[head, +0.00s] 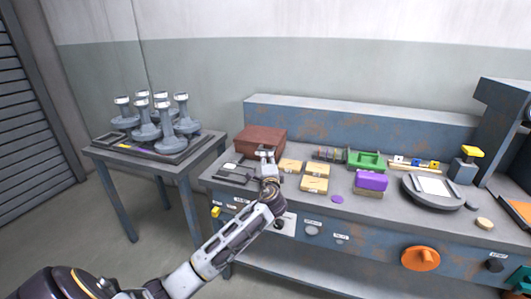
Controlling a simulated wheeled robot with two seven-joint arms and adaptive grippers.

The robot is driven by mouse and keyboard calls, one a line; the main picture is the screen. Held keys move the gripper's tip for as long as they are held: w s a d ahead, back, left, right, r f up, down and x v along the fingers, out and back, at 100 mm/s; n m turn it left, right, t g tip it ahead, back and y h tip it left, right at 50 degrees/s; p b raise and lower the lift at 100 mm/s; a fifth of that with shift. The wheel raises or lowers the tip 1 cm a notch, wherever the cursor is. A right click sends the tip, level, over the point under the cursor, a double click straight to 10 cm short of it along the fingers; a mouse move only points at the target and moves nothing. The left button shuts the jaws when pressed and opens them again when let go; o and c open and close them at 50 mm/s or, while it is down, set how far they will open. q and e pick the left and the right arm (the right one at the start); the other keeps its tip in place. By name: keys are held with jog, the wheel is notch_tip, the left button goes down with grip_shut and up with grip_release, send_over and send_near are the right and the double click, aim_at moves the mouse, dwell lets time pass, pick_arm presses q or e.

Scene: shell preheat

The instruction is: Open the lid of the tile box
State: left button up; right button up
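A reddish-brown box (250,139), which looks like the tile box, sits at the back left of the workbench. Its top looks flat and closed. My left gripper (265,153) is at the box's front right side, with the arm reaching up from the lower left. The fingertips are small and overlap the box's front in the head view, so I cannot tell whether they touch it or how far apart they are. The gripper and wrist hide part of the box's front and the bench below. My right gripper is not in view.
The workbench (386,218) holds tan blocks (315,184), a green holder (367,160), a purple block (371,181) and a round grey plate (415,199) right of my gripper. A dark tray (235,174) lies left of it. A side table (104,154) carries several grey pedestals.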

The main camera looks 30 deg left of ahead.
aim_at(266, 151)
pick_arm(q)
jog(key=x, duration=0.3)
jog(key=shift+w+a, duration=0.2)
jog(key=shift+w, duration=0.05)
jog(key=shift+b+x, duration=0.6)
jog(key=shift+x, duration=2.05)
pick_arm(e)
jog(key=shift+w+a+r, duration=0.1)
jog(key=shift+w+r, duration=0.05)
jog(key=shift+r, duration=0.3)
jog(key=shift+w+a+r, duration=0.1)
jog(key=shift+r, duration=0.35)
pick_arm(q)
grip_shut()
